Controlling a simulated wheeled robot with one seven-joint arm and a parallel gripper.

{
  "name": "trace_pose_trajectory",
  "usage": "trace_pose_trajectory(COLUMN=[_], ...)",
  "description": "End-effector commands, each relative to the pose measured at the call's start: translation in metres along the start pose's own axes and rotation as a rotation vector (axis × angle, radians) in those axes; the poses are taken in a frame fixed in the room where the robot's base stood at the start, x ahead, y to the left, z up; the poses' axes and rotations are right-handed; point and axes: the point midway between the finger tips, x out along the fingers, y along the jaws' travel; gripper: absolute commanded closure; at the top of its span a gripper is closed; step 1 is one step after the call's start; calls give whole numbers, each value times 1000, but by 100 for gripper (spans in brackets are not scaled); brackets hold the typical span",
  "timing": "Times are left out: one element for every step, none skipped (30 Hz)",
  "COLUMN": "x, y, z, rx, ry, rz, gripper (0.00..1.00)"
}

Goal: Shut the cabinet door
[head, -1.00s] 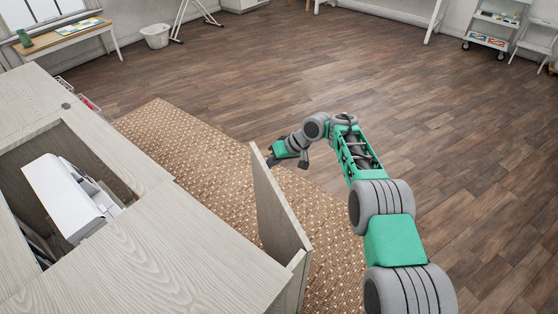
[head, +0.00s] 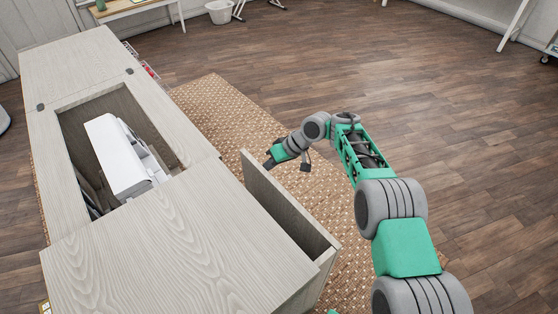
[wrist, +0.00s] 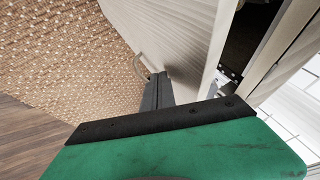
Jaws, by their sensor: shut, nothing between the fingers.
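The pale wood cabinet door (head: 285,210) stands ajar at the cabinet's right side in the head view, its far free edge apart from the cabinet (head: 190,250). My gripper (head: 270,163) is beyond that free edge, on the door's outer side. In the wrist view my gripper (wrist: 156,82) is shut and empty, its fingertips close to the door face (wrist: 175,35) and a curved handle (wrist: 141,66). I cannot tell whether they touch. A dark gap with a hinge (wrist: 229,73) shows between door and cabinet.
A white sewing machine (head: 120,160) sits in the cabinet top's opening. A woven rug (head: 225,115) lies beside the cabinet and under my arm. Wood floor (head: 400,80) is clear to the right. A white bin (head: 220,12) and a table stand at the back.

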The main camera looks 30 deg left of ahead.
Motion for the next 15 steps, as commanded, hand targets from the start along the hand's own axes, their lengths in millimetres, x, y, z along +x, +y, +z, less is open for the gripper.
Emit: trace_pose_trajectory(x=[2, 3, 4, 5, 6, 7, 7, 8, 9, 10, 10, 11, 11, 12, 12], y=[-5, -7, -9, -10, -12, -14, -15, -16, -17, -18, -19, -20, -20, -21, -22], z=[0, 0, 0, 0, 0, 0, 0, 0, 0, 0, 0, 0, 0, 0, 0], rx=[-11, -16, -22, -26, -30, -33, -36, -38, -40, -41, -42, -44, -44, -45, -46], ry=[-5, -8, -11, -13, -15, -17, -19, -20, -21, -22, -23, -23, -24, -24, -25], rz=[-5, -8, -11, -13, -14, -17, -18, -20, -21, -22, -23, -24, -25, -26, -27], gripper=[100, 100, 100, 100, 100, 100, 100, 100, 100, 100, 100, 100, 100, 100, 100])
